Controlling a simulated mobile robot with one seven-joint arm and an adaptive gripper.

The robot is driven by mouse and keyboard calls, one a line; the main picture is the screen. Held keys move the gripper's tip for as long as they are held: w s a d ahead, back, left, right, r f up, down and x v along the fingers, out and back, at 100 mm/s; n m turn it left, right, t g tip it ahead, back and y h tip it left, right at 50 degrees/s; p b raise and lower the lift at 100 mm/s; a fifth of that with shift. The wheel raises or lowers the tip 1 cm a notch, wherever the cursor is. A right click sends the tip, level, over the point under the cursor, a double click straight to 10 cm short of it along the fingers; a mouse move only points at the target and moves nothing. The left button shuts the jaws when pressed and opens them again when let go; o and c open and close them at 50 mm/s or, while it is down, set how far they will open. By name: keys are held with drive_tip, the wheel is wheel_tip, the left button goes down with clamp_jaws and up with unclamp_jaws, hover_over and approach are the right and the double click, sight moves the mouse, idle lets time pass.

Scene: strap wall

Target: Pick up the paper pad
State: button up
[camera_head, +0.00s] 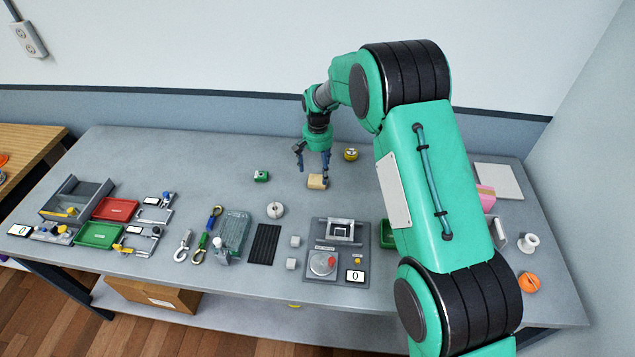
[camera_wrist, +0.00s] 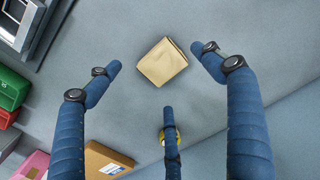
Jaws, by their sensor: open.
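The paper pad, as I take it, is the small tan block (camera_head: 317,181) on the grey table, below my gripper in the head view. In the wrist view the tan pad (camera_wrist: 162,62) lies tilted a little, beyond the fingertips and between them. My gripper (camera_head: 313,160) points down above the pad, with its blue fingers spread. In the wrist view my gripper (camera_wrist: 160,75) is open and empty, with fingers at left, right and bottom middle. The fingers look apart from the pad.
The table behind the pad is clear up to the wall.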

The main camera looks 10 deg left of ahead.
sight(317, 179)
drive_tip(key=shift+w+a+f+b, duration=0.1)
drive_tip(key=shift+f+b, duration=0.2)
drive_tip(key=shift+f, duration=1)
drive_tip(key=shift+w+f+b, duration=0.1)
drive_tip(key=shift+f+b, duration=0.15)
drive_tip(key=shift+f, duration=1.05)
drive_tip(key=c, duration=1)
